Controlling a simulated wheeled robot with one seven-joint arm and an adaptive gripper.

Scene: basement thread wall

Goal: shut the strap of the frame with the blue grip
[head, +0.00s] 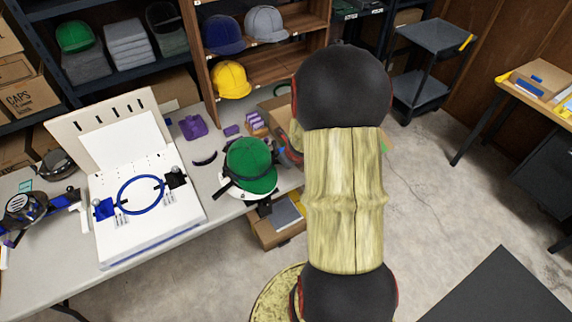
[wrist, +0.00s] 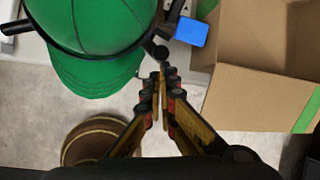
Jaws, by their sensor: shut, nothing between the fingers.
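A green cap (head: 252,165) sits on a white stand on the table, with a black frame band around it. In the wrist view the same green cap (wrist: 95,35) fills the upper left, and a thin black band (wrist: 62,47) runs around its crown to a dark round end (wrist: 160,52). A blue block (wrist: 191,31), apparently the grip, is just right of that end. My gripper (wrist: 161,78) is shut and empty, its tips just below the dark end; I cannot tell if they touch. In the head view my arm hides the gripper. Whether the strap is latched is unclear.
An open cardboard box (wrist: 262,95) stands close right of the gripper. A white case (head: 150,225) with a blue ring (head: 140,195) lies left of the cap. Purple pieces (head: 193,127) lie behind. A shelf with a yellow cap (head: 231,80) rises behind the table.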

